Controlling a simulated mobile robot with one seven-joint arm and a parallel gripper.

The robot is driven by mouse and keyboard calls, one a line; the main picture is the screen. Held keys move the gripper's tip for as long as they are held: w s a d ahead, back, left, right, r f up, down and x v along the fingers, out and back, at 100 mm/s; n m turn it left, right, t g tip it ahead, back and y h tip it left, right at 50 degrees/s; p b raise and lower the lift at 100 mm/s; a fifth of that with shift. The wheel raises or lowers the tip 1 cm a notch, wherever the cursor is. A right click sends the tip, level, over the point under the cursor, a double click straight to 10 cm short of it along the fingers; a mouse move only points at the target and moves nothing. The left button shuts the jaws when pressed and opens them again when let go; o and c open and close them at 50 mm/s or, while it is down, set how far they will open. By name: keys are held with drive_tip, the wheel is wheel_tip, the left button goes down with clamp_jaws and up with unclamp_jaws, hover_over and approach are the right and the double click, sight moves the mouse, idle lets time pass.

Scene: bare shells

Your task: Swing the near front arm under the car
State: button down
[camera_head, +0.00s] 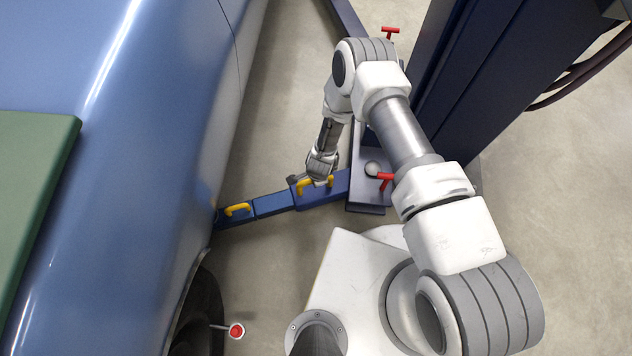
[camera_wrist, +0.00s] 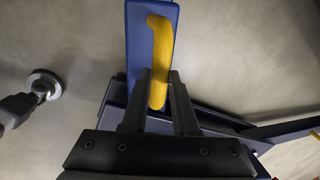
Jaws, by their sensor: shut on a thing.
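The near front arm (camera_head: 272,204) is a blue beam that runs left from the foot of the lift post. Its far end reaches the lower edge of the blue car (camera_head: 165,130), and the car body hides what lies beyond. Two yellow handles stand on the arm, an outer one (camera_head: 238,209) and an inner one (camera_head: 328,182). My gripper (camera_head: 318,180) is shut on the inner yellow handle. In the wrist view the fingers (camera_wrist: 159,88) stand on both sides of the yellow handle (camera_wrist: 159,45), above the blue arm (camera_wrist: 138,40).
The dark blue lift post (camera_head: 470,80) stands right of the arm. A red T-handle (camera_head: 384,181) is by the arm's pivot, and another red T-handle (camera_head: 390,33) is farther back. A red knob (camera_head: 236,331) sticks out near the car's wheel (camera_head: 203,310). Bare floor lies between car and post.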

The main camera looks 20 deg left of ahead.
drive_tip(key=shift+w+a+m+b, duration=0.2)
drive_tip(key=shift+w+a+m, duration=0.15)
drive_tip(key=shift+w, duration=0.2)
drive_tip(key=shift+w+a+m+b, duration=0.25)
drive_tip(key=shift+w+a, duration=0.1)
drive_tip(key=shift+w, duration=0.2)
drive_tip(key=shift+w+r, duration=0.1)
drive_tip(key=shift+w, duration=0.05)
drive_tip(key=c, duration=0.7)
unclamp_jaws()
drive_tip(key=s+r+p, duration=0.1)
drive_tip(key=r+p, duration=0.1)
drive_tip(key=r, duration=0.3)
drive_tip(key=s+d+r+p, duration=0.1)
drive_tip(key=r+p, duration=0.1)
drive_tip(key=r, duration=0.4)
drive_tip(key=s+r+p, duration=0.1)
drive_tip(key=r+p, duration=0.1)
drive_tip(key=r, duration=0.4)
drive_tip(key=shift+s+d+p, duration=0.1)
drive_tip(key=shift+d+p, duration=0.2)
drive_tip(key=shift+d, duration=0.05)
drive_tip(key=shift+s+d, duration=0.1)
